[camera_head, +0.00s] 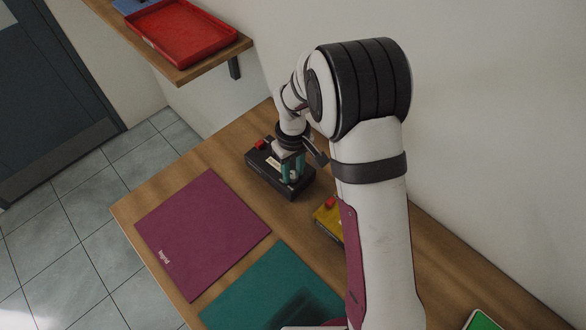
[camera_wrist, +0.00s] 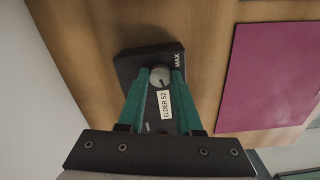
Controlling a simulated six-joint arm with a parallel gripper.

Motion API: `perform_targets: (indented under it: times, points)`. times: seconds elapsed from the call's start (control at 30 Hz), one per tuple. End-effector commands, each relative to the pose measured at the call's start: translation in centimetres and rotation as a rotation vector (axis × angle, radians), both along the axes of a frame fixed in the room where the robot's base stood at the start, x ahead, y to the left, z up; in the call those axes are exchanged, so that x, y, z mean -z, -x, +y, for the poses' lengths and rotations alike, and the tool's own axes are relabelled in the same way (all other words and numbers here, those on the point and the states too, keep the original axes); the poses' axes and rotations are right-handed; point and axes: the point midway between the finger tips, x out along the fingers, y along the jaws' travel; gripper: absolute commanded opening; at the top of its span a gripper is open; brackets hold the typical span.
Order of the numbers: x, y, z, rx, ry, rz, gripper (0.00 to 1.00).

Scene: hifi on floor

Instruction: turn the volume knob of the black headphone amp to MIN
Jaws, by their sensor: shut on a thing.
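The black headphone amp (camera_head: 262,178) sits on the wooden table by the wall, and a red part shows at its far left end. In the wrist view the amp (camera_wrist: 130,70) carries a round grey volume knob (camera_wrist: 160,72), a white label reading "ELDER 52" (camera_wrist: 165,104), and "MAX" print at the upper right. Smaller print at the lower left is too blurred to read surely. My gripper (camera_head: 291,178) reaches down over the amp. Its teal fingers (camera_wrist: 161,80) are shut on the knob, one on each side. A short dark mark shows on the knob.
A yellow box (camera_head: 328,218) with a red top part stands near the amp, partly behind my arm. A purple mat (camera_head: 200,235) and a teal mat (camera_head: 270,290) lie on the table (camera_head: 140,205). A red tray (camera_head: 180,30) is on a shelf above. A green-topped item (camera_head: 482,321) is at lower right.

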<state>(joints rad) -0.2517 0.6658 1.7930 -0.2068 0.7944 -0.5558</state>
Motion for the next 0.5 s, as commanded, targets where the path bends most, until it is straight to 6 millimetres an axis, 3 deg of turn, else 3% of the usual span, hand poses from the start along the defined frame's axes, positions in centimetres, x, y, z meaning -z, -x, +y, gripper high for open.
perform_targets:
  times: [0.5]
  points:
    - [-0.09, -0.09, 0.03, -0.108, -0.001, -0.003, 0.0]
